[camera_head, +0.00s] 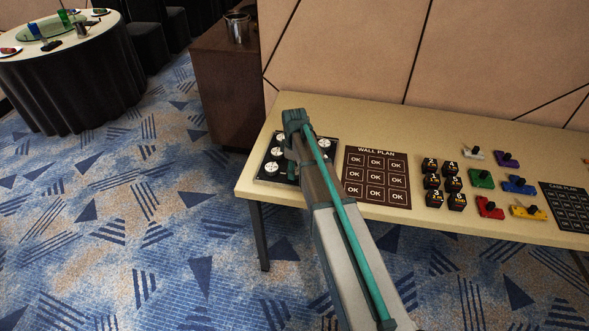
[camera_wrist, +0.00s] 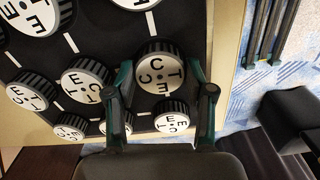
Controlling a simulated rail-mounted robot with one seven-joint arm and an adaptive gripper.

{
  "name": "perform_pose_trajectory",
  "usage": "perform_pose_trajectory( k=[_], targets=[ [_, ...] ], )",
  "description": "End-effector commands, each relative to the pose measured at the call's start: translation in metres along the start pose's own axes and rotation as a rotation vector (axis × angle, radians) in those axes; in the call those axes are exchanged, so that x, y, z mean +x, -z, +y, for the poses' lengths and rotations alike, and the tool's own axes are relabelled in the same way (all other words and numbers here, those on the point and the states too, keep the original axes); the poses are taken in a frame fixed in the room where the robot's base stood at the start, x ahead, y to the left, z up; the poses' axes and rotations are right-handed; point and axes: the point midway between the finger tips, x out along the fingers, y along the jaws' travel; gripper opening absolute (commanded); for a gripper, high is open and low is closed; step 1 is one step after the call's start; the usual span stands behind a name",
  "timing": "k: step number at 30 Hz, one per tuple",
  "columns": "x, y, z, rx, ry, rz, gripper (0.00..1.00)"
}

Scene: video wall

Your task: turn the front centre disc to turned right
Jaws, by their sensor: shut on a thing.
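In the wrist view, a black board (camera_wrist: 105,40) carries several round discs with ribbed dark rims and white lettered faces. The front centre disc (camera_wrist: 159,74) sits between the two fingers of my gripper (camera_wrist: 162,80), which is shut on its rim. Its face shows letters such as C, T and E around a centre dot, looking tilted.
Neighbouring discs (camera_wrist: 85,78) stand close around the fingers. On the table (camera_head: 400,117), the wall plan sheet (camera_head: 375,178) lies right of the board. Black lettered blocks (camera_head: 432,181) and coloured pieces (camera_head: 482,178) are farther right. A brown cabinet (camera_head: 228,85) stands behind left.

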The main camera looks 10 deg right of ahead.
Motion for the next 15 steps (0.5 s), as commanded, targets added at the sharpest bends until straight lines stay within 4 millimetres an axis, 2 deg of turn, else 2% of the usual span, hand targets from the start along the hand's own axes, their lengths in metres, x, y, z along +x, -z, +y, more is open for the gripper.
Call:
perform_pose_trajectory(
  k=[8, 9, 13, 15],
  targets=[
    [-0.0003, 0.0000, 0.0002, 0.000, -0.001, 0.000, 0.19],
    [-0.0003, 0.0000, 0.0002, 0.000, -0.001, 0.000, 0.55],
    [-0.0003, 0.0000, 0.0002, 0.000, -0.001, 0.000, 0.77],
    [-0.0002, -0.0001, 0.0002, 0.000, -0.001, 0.000, 0.79]
  ],
)
